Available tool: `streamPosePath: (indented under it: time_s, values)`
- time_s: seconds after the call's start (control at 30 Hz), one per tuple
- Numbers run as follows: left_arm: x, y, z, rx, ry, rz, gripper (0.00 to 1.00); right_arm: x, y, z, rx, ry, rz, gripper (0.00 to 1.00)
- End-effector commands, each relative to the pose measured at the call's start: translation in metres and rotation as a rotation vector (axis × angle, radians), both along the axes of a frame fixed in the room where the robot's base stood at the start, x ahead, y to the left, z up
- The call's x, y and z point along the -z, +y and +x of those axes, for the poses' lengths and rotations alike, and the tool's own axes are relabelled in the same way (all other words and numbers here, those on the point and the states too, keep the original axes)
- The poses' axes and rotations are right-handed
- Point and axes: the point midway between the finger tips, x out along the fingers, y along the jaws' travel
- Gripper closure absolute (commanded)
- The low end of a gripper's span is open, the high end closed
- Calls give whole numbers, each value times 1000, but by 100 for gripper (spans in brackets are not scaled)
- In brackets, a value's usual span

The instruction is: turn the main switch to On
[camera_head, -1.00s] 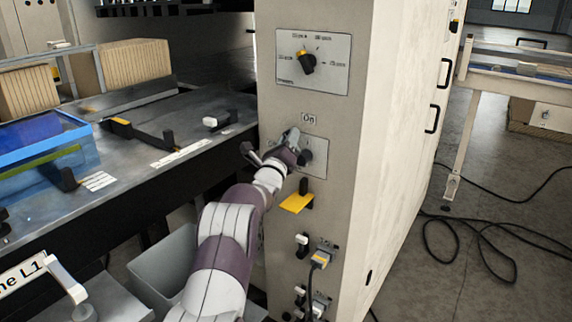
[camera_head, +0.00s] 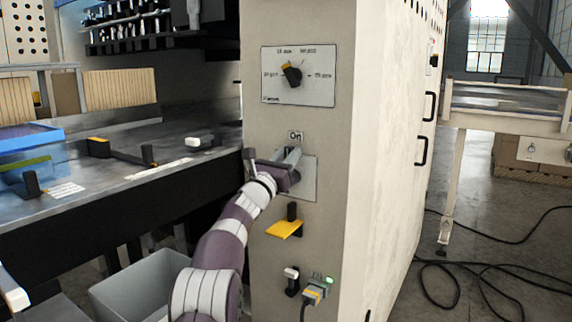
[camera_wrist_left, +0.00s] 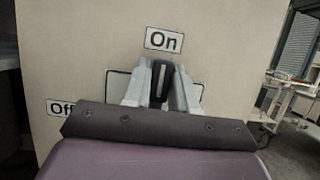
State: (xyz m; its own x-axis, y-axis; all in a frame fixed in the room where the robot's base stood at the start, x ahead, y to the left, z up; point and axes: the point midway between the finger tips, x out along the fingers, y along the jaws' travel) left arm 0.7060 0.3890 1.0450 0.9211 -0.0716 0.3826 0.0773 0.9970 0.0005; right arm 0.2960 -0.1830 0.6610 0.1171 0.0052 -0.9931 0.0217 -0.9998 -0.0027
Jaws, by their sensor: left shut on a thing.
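The main switch is a black knob (camera_wrist_left: 159,82) with a pale line, seen in the left wrist view between my fingers. It stands nearly upright, its top pointing toward the "On" label (camera_wrist_left: 164,40). The "Off" label (camera_wrist_left: 61,107) is to its left, partly covered by my gripper. In the head view the "On" label (camera_head: 295,136) sits just above the switch plate (camera_head: 308,182); my gripper hides the knob there. My left gripper (camera_head: 290,160) is shut on the knob, and its fingers (camera_wrist_left: 160,92) flank it. My right gripper is out of view.
A selector dial (camera_head: 291,75) is higher on the cabinet (camera_head: 380,160). Below the switch are a yellow-tabbed lever (camera_head: 285,229) and a plugged connector (camera_head: 314,293) beside a green light (camera_head: 329,280). A machine bed is left, a grey bin (camera_head: 140,285) low left, cables on the right floor.

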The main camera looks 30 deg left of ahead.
Motion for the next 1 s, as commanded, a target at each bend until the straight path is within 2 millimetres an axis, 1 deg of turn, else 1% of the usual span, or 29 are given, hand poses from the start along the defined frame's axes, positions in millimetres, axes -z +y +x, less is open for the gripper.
streamPosePath:
  time_s: [0.03,0.5,0.53,0.57,0.87,0.97,1.0]
  values:
    - [4,0,1,-1,4,4,100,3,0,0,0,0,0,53]
    - [3,-1,1,0,4,18,100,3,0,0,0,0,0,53]
    - [3,-1,1,0,4,18,64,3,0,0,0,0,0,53]
    - [3,-1,1,0,4,18,54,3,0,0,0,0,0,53]
    - [1,-1,0,0,1,15,53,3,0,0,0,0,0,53]
    - [5,0,-6,0,2,14,53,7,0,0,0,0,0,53]
    - [6,0,-11,0,0,14,53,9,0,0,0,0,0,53]
